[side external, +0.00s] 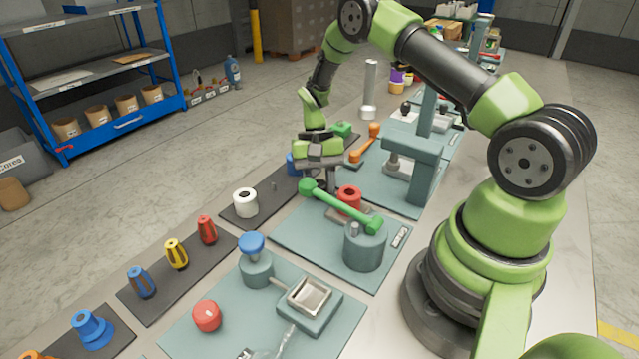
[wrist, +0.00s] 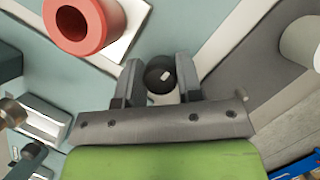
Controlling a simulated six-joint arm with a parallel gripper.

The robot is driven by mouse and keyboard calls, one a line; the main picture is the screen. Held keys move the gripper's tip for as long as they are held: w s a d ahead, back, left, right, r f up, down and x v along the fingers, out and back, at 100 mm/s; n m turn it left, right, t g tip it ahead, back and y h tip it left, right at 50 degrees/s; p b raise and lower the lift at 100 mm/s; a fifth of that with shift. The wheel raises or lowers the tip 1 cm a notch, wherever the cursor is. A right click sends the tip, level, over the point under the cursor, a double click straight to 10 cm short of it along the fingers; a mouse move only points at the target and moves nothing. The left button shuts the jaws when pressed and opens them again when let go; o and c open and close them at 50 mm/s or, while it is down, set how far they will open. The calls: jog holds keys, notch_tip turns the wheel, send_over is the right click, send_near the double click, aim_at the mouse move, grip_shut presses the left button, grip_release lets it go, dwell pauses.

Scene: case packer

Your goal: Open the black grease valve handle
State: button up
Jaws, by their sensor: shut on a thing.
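My gripper (side external: 330,186) points down over the edge between the teal mat and the dark mat, just left of a red cylinder. In the wrist view its two fingers (wrist: 161,82) are shut on a round black knob (wrist: 159,69) with a small pale mark. The knob looks like the end of the black handle; the rest of the handle and the valve body are hidden. In the side view the fingers and the green lever cover the knob.
A green lever (side external: 345,207) on a grey-teal base (side external: 365,250) lies close in front of my gripper. The red cylinder (side external: 349,196) is to the right, a white spool (side external: 245,203) to the left. An orange handle (side external: 366,144) lies behind.

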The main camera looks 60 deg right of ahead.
jog(key=o, duration=0.9)
jog(key=shift+v, duration=4.95)
jog(key=shift+a, duration=0.1)
